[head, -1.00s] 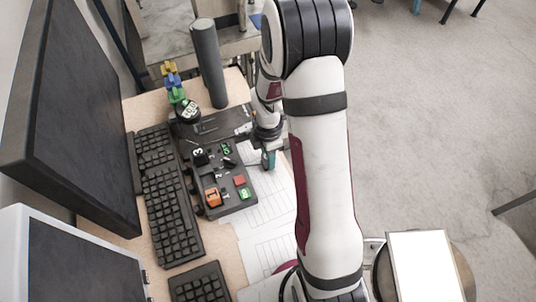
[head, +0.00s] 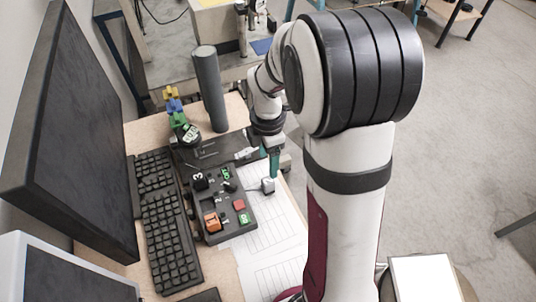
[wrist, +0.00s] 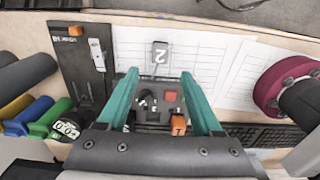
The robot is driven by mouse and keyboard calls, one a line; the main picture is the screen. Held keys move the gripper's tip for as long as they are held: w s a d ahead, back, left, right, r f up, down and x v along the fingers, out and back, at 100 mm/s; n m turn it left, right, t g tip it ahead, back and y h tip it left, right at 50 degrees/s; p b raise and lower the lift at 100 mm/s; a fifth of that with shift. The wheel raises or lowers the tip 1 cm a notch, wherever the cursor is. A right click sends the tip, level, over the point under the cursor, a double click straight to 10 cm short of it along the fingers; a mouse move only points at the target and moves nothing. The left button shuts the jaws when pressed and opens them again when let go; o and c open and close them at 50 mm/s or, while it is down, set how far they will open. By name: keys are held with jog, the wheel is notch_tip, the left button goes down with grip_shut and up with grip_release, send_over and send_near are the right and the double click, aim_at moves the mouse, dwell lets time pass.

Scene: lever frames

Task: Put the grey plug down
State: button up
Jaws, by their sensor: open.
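The grey plug (head: 268,186) rests on the white printed sheet just right of the black switch box. In the wrist view the plug (wrist: 160,53), marked with a dark 2, lies on the paper just beyond my fingertips. My gripper (head: 274,176) has teal fingers and is beside the plug in the head view, close to it. In the wrist view my gripper (wrist: 160,74) is open, with nothing between its fingertips. Whether a finger still touches the plug cannot be told.
The black switch box (head: 222,217) carries an orange switch, red and green buttons and small levers. A black panel (head: 213,153) lies behind it. Bare paper (head: 277,235) lies in front.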

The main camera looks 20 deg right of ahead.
jog(key=s+a+r+m, duration=0.3)
jog(key=s+m, duration=0.4)
jog(key=m, duration=0.1)
jog(key=s+a+r+m+y, duration=0.1)
jog(key=s+a+r+m, duration=0.2)
jog(key=s+m, duration=0.4)
jog(key=s+a+r+m, duration=0.3)
jog(key=s+m, duration=0.4)
jog(key=m, duration=0.1)
jog(key=shift+s+a+m+y, duration=0.2)
jog(key=shift+a+m+y, duration=0.1)
jog(key=shift+y, duration=0.1)
jog(key=shift+r, duration=0.1)
